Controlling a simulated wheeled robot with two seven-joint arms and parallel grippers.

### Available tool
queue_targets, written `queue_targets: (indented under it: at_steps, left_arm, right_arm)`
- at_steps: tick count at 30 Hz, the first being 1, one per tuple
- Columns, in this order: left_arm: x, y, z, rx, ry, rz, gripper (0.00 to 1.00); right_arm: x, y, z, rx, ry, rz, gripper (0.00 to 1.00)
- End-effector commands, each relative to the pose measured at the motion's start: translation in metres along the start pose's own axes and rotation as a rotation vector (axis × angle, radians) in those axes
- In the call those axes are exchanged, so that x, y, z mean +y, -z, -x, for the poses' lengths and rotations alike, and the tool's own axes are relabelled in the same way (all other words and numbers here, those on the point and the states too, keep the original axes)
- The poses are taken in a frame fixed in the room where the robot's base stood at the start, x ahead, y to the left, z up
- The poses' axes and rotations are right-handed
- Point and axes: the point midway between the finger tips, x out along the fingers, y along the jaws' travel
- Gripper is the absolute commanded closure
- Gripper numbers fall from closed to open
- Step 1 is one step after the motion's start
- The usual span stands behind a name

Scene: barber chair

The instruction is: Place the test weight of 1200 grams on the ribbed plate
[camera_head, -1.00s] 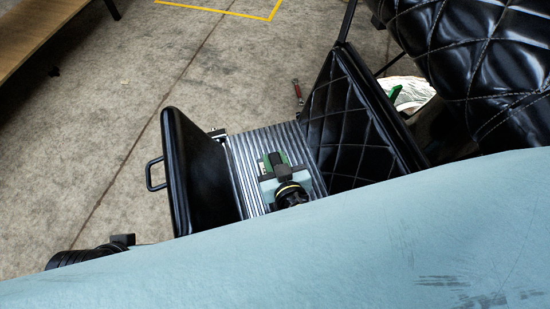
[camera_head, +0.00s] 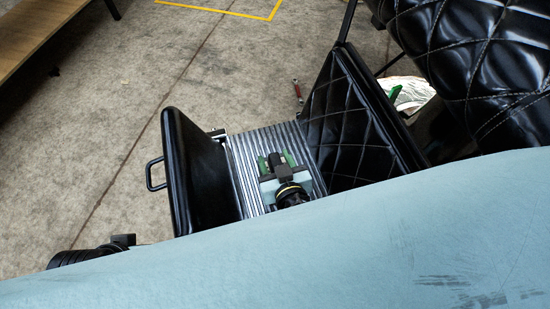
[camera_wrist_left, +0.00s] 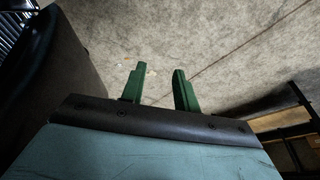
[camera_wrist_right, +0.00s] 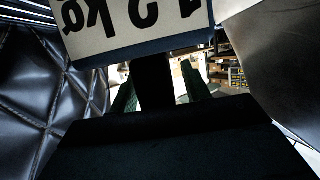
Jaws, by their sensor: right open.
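The ribbed plate (camera_head: 243,165) is the grey metal footplate between black padded parts of the chair. My right gripper (camera_head: 276,159) is over this plate, its green fingers spread. In the right wrist view the test weight (camera_wrist_right: 135,20) shows a white label with an upside-down "1.2 kg" and a dark handle standing between the open fingers. In the head view the weight is mostly hidden by the gripper, so its contact with the plate is hard to see. My left gripper (camera_wrist_left: 160,85) is open and empty above the concrete floor.
A black padded panel (camera_head: 193,165) with a handle stands left of the plate, and a quilted black panel (camera_head: 345,125) rises to its right. A small red-handled item (camera_head: 298,91) lies behind the plate. Open concrete floor extends to the left. A wooden bench (camera_head: 30,35) is at the upper left.

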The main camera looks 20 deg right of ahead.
Motion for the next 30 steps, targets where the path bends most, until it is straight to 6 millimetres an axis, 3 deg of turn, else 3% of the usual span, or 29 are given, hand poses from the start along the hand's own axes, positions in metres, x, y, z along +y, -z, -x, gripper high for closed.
queue_targets:
  at_steps: [9,15,21,30]
  left_arm:
    - [-0.003,0.0,-0.012,-0.004,0.005,-0.003,0.69]
    - [-0.003,0.0,-0.013,-0.003,0.006,-0.003,0.69]
    - [-0.003,0.0,-0.012,-0.004,0.006,-0.003,0.69]
    - [-0.003,0.0,-0.012,-0.004,0.005,-0.003,0.69]
  right_arm:
    - [0.0,-0.002,0.07,-0.006,0.001,-0.001,0.53]
    - [0.0,-0.002,0.102,-0.004,0.001,-0.001,0.53]
    - [0.0,-0.001,0.116,-0.002,0.001,-0.001,0.53]
    - [0.0,-0.001,0.116,-0.002,0.001,0.0,0.53]
